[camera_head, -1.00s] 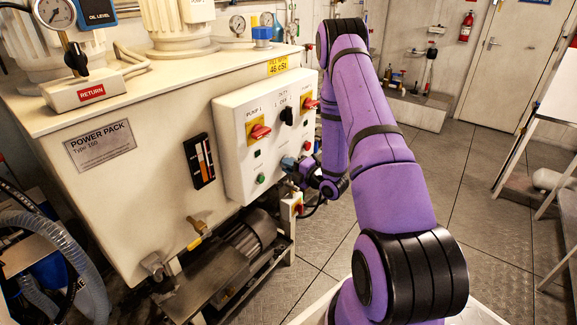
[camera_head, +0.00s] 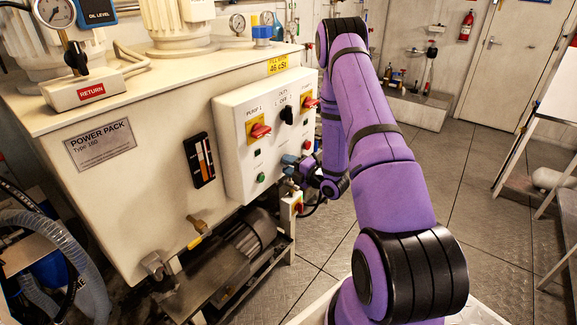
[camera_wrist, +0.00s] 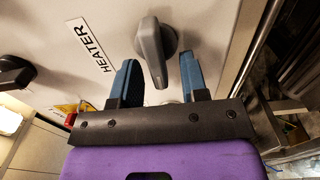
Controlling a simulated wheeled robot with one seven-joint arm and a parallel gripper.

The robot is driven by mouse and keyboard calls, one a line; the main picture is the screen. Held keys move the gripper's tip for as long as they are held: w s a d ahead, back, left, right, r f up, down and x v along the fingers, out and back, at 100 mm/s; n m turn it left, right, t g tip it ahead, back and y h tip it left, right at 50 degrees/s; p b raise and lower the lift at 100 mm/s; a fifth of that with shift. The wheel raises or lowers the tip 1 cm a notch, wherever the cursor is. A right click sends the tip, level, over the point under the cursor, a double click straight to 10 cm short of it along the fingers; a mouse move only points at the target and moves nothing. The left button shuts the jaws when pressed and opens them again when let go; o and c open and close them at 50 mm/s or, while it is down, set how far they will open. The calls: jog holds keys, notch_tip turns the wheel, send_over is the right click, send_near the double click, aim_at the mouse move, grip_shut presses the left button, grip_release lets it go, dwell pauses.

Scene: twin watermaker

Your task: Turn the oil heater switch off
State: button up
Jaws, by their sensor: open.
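The oil heater switch (camera_wrist: 152,50) is a grey rotary knob on a pale panel beside a HEATER label (camera_wrist: 90,45). Its handle points down and slightly right in the wrist view. My gripper (camera_wrist: 159,60) is open, with its two blue fingers on either side of the handle. A gap shows on each side, and I cannot tell whether either finger touches it. In the head view my gripper (camera_head: 289,160) is at the lower right of the control box (camera_head: 236,108), where the heater switch cannot be made out.
Red-handled switches (camera_head: 259,131) and a black selector (camera_head: 287,115) sit above on the same box. A motor (camera_head: 243,236) lies below the tank. A dark knob (camera_wrist: 14,72) is at the left in the wrist view.

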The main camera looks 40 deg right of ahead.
jog(key=v, duration=1)
jog(key=shift+s, duration=0.3)
jog(key=shift+d, duration=0.1)
